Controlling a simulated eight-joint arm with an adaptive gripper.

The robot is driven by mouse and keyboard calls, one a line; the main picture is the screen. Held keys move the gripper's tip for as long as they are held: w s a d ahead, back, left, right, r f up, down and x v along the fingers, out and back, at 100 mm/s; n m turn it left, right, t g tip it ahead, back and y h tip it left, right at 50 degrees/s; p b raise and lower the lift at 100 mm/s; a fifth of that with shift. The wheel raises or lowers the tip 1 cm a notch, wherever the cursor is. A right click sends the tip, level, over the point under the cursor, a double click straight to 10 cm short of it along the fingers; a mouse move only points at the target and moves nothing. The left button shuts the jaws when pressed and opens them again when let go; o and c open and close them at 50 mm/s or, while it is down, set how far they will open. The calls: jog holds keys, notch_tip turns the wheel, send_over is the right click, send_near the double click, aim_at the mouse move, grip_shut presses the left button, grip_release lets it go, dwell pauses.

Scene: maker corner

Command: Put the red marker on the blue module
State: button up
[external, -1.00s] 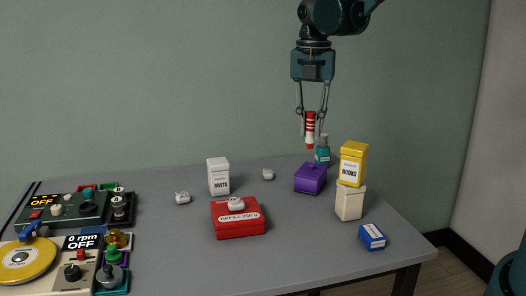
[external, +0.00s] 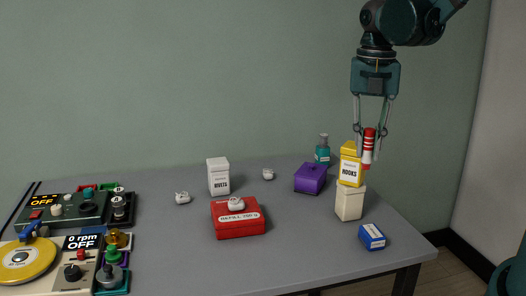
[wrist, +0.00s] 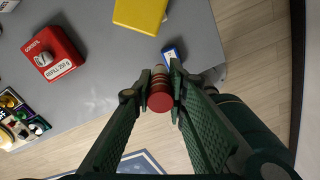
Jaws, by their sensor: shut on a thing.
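My gripper (external: 370,133) is shut on the red marker (external: 368,150), a red cylinder with white bands, held upright in the air. In the external view the marker overlaps the right edge of the yellow box. In the wrist view the gripper (wrist: 160,86) has the marker's red end (wrist: 160,101) between its fingers. A small blue patch (external: 91,230) shows among the modules at the left of the desk, partly hidden; I cannot tell surely that it is the blue module. A small blue box (external: 372,237) with a white label lies at the right front, also in the wrist view (wrist: 170,53).
A yellow HOOKS box (external: 351,167) stands on a white box (external: 349,204), close to the held marker. A purple box (external: 310,178), teal bottle (external: 322,150), red refill box (external: 238,226) and white RIVETS box (external: 218,178) stand on the grey desk (external: 300,255). Its middle front is clear.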

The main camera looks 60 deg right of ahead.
send_over(373, 231)
notch_tip(373, 231, down, 6)
jog(key=shift+r, duration=0.1)
dwell(0.8)
dwell(0.3)
jog(key=shift+f+b, duration=0.75)
jog(key=shift+f, duration=2.2)
jog(key=shift+f, duration=0.1)
jog(key=shift+w+f+b, duration=0.1)
jog(key=shift+f+b, duration=0.45)
jog(key=shift+f, duration=1.4)
jog(key=shift+f, duration=0.15)
